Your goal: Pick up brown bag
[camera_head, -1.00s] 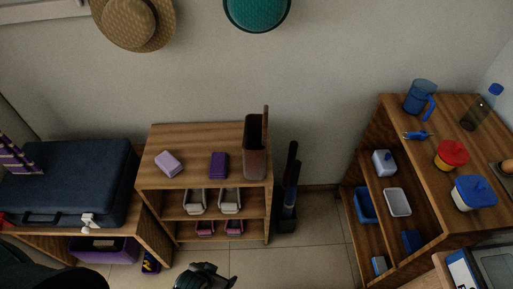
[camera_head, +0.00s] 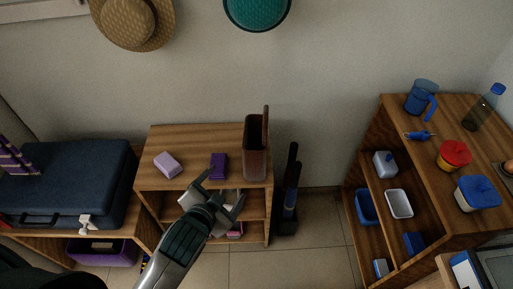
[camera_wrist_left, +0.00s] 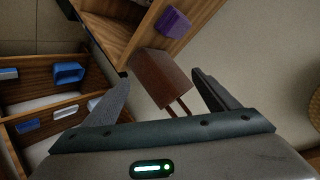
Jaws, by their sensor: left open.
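The brown bag (camera_head: 256,164) stands upright at the right end of the top of the middle wooden shelf (camera_head: 190,138). A tall flap or handle rises from its right side. In the left wrist view the bag (camera_wrist_left: 158,76) shows between and beyond the fingertips, with two thin handles pointing down the picture. My left gripper (camera_head: 221,190) is open and empty. In the head view it is in front of the shelf, to the lower left of the bag, and appears apart from it. My right gripper is not in view.
A purple box (camera_head: 219,166) and a lilac block (camera_head: 167,165) lie left of the bag. Dark upright items (camera_head: 290,190) stand right of the shelf. A dark blue suitcase (camera_head: 75,180) is at left. Another shelf at right holds a blue mug (camera_head: 421,97).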

